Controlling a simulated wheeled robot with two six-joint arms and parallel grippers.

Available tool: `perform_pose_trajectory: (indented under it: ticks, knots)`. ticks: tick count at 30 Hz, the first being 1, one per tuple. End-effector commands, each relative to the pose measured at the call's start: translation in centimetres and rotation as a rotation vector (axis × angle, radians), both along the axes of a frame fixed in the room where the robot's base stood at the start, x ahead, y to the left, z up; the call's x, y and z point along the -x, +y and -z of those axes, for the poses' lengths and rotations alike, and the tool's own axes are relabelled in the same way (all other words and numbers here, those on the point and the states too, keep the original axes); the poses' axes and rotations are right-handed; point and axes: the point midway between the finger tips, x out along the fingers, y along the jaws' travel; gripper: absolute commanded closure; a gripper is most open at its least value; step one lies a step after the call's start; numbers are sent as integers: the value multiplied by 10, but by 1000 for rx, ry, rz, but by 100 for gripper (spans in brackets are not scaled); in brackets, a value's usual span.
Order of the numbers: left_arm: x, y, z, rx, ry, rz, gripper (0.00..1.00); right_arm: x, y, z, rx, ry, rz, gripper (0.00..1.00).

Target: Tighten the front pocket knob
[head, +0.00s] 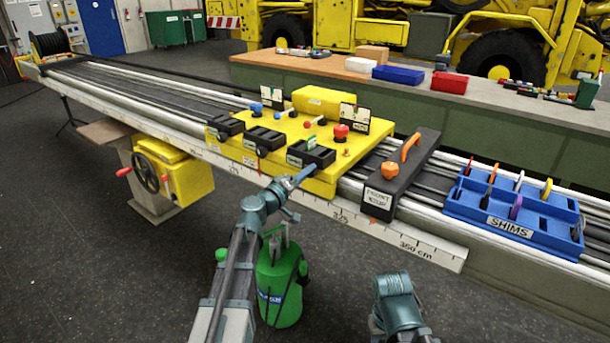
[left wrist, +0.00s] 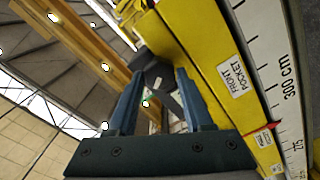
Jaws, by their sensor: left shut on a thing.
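The yellow carriage (head: 325,185) sits on the long rail and carries several black blocks on its near side. My left gripper (head: 305,176) is at its near right corner, by the black block there (head: 311,154). In the left wrist view the blue fingers (left wrist: 160,85) are shut on a dark grey knob (left wrist: 152,66). The knob is beside a yellow face with a label reading FRONT POCKET (left wrist: 233,77). In the head view the gripper hides the knob. Part of my right arm shows at the bottom, with no fingers visible.
A black FRONT STOP block (head: 400,178) with orange handles stands on the rail to the right. Beyond it is a blue SHIMS tray (head: 470,212). A green bottle (head: 282,285) stands on the floor below. A scale strip (head: 385,229) runs along the rail's near edge.

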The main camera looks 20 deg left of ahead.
Motion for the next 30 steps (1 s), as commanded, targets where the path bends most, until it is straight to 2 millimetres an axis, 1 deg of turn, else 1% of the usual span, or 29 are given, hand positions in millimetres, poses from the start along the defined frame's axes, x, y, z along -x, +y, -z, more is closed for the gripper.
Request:
perform_pose_trajectory:
  ticks: [6,15,22,30]
  knots:
    - [1,-2,1,-190,-66,3,100,0,0,0,0,0,0,50]
    - [1,-2,0,-397,-142,4,100,0,0,0,0,0,0,50]
    - [2,-3,0,-497,-178,4,100,0,0,0,0,0,0,50]
    - [2,-3,0,-547,-196,4,100,0,0,0,0,0,0,50]
